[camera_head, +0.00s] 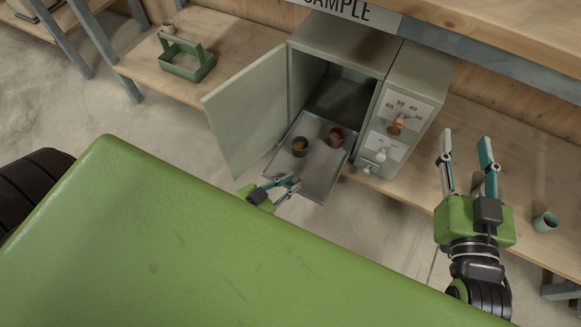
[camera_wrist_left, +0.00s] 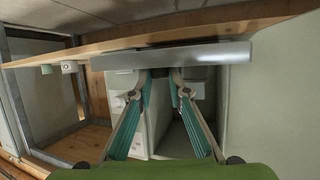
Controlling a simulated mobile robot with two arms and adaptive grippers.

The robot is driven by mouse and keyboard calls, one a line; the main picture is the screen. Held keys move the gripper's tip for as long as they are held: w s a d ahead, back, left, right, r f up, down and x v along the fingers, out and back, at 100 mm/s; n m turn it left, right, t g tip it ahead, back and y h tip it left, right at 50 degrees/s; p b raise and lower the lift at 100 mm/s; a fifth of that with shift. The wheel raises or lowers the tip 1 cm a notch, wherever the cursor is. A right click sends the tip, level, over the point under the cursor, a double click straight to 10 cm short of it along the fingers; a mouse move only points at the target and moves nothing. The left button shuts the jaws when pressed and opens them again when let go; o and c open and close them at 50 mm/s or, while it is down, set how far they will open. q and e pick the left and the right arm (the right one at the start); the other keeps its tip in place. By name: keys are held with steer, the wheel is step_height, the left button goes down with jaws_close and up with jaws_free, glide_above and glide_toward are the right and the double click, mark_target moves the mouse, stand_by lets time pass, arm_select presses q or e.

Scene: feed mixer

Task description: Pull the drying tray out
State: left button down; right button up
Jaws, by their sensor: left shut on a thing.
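The drying tray (camera_head: 319,182), a shallow grey metal tray, sticks out of the open grey cabinet (camera_head: 345,60) in the head view. In the left wrist view, my left gripper's fingertips (camera_wrist_left: 162,72) meet the tray's long metal edge (camera_wrist_left: 190,56). My right gripper (camera_head: 467,148) is open and empty, right of the cabinet.
The cabinet door (camera_head: 245,113) stands wide open left of the tray. Dials and knobs (camera_head: 397,122) are on the right panel. A green carrier (camera_head: 187,62) and a small teal cup (camera_head: 544,221) stand on the wooden bench. A large green surface (camera_head: 180,240) fills the foreground.

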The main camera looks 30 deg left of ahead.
arm_select(q)
steer(key=c, duration=1.9)
jaws_free()
steer(key=v, duration=1.2)
